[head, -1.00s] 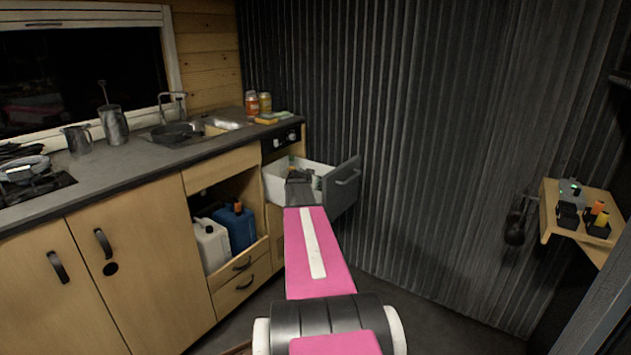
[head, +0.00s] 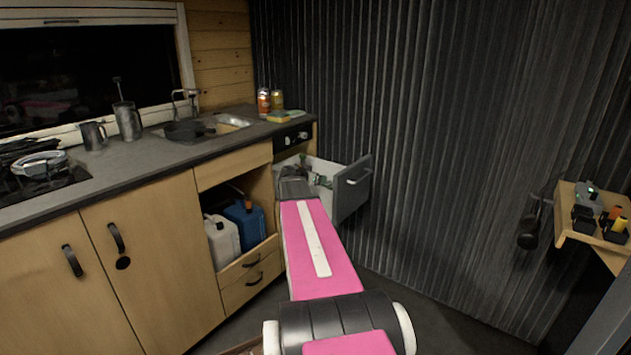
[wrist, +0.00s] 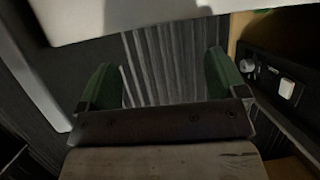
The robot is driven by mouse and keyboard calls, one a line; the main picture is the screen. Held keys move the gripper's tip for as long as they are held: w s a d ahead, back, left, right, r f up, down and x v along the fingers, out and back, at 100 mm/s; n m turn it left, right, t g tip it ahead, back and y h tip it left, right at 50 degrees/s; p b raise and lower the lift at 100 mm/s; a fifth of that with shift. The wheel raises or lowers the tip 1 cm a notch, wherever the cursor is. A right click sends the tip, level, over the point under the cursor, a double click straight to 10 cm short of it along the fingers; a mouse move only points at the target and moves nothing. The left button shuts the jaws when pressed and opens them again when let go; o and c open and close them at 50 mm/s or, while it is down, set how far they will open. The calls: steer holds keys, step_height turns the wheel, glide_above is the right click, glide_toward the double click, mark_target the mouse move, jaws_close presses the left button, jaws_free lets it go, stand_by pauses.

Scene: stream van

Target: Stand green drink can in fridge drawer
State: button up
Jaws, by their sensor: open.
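The fridge drawer (head: 353,190) is pulled open at the end of the counter, with white inner walls and a dark grey front. My gripper shows in the wrist view (wrist: 163,88), its two green fingers wide apart with nothing between them. The dark end of my arm is at the drawer in the head view and hides part of it. A pale drawer wall (wrist: 140,8) crosses the top of the wrist view. Small green shapes show inside the drawer in the head view; I cannot tell whether they are my fingers or a can. I cannot make out the green drink can for certain.
A dark control panel with knobs (head: 293,137) is above the drawer. The corrugated wall (head: 430,150) is close behind the drawer. A wall shelf (head: 566,215) is at right.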

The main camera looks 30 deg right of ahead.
steer(key=s+a+f+n+g+y, duration=0.2)
steer(key=s+a+f+n+y, duration=0.2)
steer(key=a, duration=0.9)
steer(key=s+a+f+n+g+y, duration=0.2)
steer(key=s+a+f+n+y, duration=0.2)
steer(key=s+a+f, duration=0.3)
steer(key=s+a+f+n+g+y, duration=0.2)
steer(key=s+a+f+n+y, duration=0.2)
steer(key=s+a, duration=0.6)
steer(key=a+f, duration=0.2)
steer(key=a, duration=0.7)
steer(key=shift+s+a+f+n, duration=0.2)
steer(key=shift+s+f+n, duration=0.1)
steer(key=shift+s+f, duration=0.05)
